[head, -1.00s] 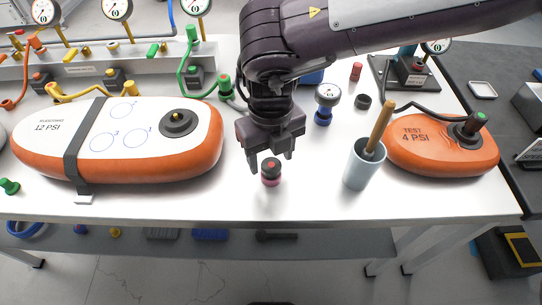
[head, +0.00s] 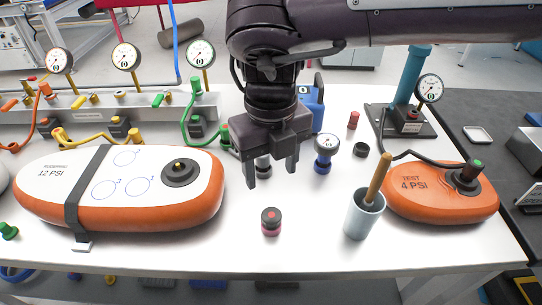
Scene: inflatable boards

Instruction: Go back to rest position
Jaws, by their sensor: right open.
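My right gripper (head: 271,180) is open and empty, pointing down above the white table (head: 310,230). My right arm (head: 400,25) comes in from the upper right. My left gripper is not in view.
A large orange and white board (head: 140,215) lies left and a small orange board (head: 440,200) right. A cup with a wooden-handled tool (head: 364,215) stands between. A gauge fitting (head: 325,150), blue box (head: 312,115) and hose manifold (head: 90,105) are behind.

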